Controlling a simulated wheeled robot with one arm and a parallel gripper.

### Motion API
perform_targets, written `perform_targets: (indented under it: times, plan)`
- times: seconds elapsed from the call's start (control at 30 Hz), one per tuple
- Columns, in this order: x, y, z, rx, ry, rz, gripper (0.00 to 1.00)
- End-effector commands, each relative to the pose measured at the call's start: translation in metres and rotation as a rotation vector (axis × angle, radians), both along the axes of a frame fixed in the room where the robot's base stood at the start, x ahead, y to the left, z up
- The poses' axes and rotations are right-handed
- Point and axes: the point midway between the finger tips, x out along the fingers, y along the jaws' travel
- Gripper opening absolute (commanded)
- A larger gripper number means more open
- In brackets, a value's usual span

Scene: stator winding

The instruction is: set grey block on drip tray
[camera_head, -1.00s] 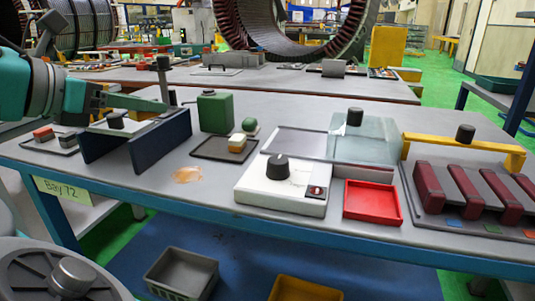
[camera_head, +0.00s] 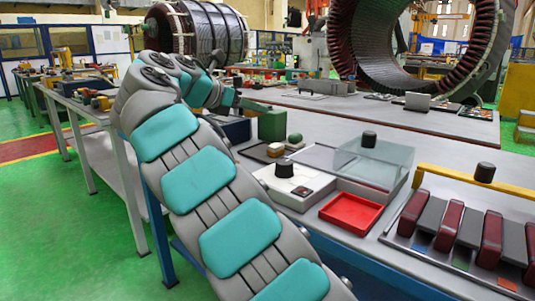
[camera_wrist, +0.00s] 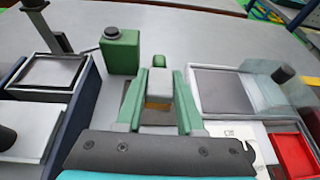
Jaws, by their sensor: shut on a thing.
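My gripper (camera_wrist: 159,84) shows in the wrist view with its two green fingers on either side of a small greyish block (camera_wrist: 158,80), which I take to be the grey block. The fingers are shut on it, and its lower part is hard to make out. Beyond and below the fingers is the dark drip tray (camera_wrist: 128,92), largely hidden by them. A tan block (camera_wrist: 158,103) shows between the fingers, apparently on the tray.
To the right are a white box with a black knob (camera_head: 284,170), a clear cover (camera_head: 372,160) and a red tray (camera_head: 351,211). A dark-walled holder (camera_wrist: 72,105) stands left.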

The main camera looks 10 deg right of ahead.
Motion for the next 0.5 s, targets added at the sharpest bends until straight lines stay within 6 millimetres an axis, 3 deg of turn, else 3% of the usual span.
perform_targets:
  times: [0.03, 0.2, 0.5]
  plan:
    - [0.015, -0.004, -0.005, 0.007, -0.002, 0.013, 0.0]
    - [0.046, -0.018, -0.012, 0.014, -0.012, 0.035, 0.0]
    - [0.06, -0.028, -0.023, 0.012, -0.017, 0.042, 0.0]
